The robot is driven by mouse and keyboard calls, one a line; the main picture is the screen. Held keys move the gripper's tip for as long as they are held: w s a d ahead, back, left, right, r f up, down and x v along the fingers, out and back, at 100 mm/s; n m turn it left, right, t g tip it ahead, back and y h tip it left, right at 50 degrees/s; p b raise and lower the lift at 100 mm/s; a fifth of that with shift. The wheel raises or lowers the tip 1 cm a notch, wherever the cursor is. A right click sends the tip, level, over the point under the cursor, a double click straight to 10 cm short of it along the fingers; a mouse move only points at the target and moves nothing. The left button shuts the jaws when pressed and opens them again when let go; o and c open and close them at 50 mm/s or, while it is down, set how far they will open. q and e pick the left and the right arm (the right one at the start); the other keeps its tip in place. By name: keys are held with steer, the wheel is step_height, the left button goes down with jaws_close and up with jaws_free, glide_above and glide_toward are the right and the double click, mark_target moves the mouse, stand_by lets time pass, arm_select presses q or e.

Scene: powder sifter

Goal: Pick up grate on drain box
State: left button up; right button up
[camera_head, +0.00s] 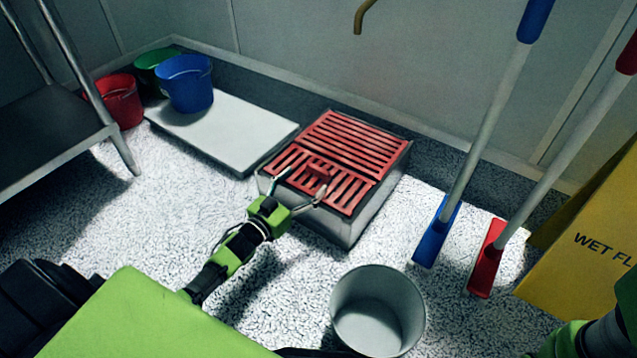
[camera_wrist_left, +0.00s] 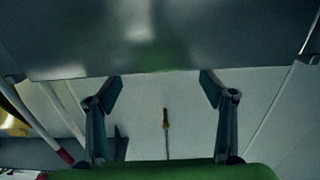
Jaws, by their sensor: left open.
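The red slatted grate (camera_head: 350,143) lies on top of the grey drain box (camera_head: 375,205); a dark line splits it into a far and a near part. A small raised red piece stands on the near part. My left gripper (camera_head: 299,184) is open, its fingers spread at the box's near edge, close to the grate's near part. Whether they touch it cannot be told. In the left wrist view the open fingers (camera_wrist_left: 158,86) have nothing between them; a grey metal surface, likely the box's side, fills the top, and the grate does not show. My right gripper is out of view.
A grey bucket (camera_head: 377,311) stands in front of the box. Blue (camera_head: 432,233) and red (camera_head: 486,258) brooms and a yellow sign (camera_head: 590,240) stand right. A pale slab (camera_head: 235,130) lies left, near blue (camera_head: 186,84), red (camera_head: 121,101) and green (camera_head: 152,58) buckets.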

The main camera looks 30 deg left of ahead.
mark_target(317, 170)
arm_select(q)
steer(key=shift+w+d, duration=0.1)
steer(key=shift+w, duration=0.75)
steer(key=w+b, duration=0.2)
steer(key=w+d+b, duration=0.1)
steer(key=w+b, duration=0.1)
steer(key=shift+f+b, duration=0.15)
steer(key=shift+b, duration=0.15)
steer(key=shift+w+b, duration=0.3)
steer(key=shift+w, duration=0.25)
steer(key=shift+r, duration=0.2)
steer(key=shift+c, duration=0.4)
steer(key=c, duration=1.2)
steer(key=shift+c, duration=1.2)
steer(key=shift+r, duration=0.1)
